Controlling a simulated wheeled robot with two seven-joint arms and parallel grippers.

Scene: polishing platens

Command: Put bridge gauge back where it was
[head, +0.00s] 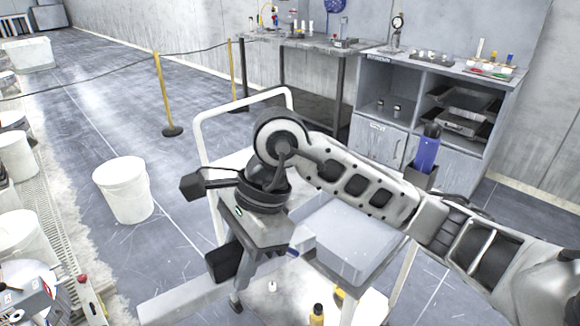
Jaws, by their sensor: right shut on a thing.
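My right gripper (245,266) hangs over the white cart, below the wrist of my right arm, and is shut on a long pale grey bar. This bar looks like the bridge gauge (190,297); it sticks out to the lower left from under the jaws. The gripper body hides its middle, and I cannot make out a dial on it. The bar looks held above the floor and cart. My left gripper is not in view.
The white cart (245,103) carries a translucent bin (350,240) and a blue-handled tool (427,155). A grey cabinet (378,137) and a bench (310,43) stand behind. A white bucket (124,190) and barrier post (165,95) stand left. Machinery with a red knob (83,280) is at lower left.

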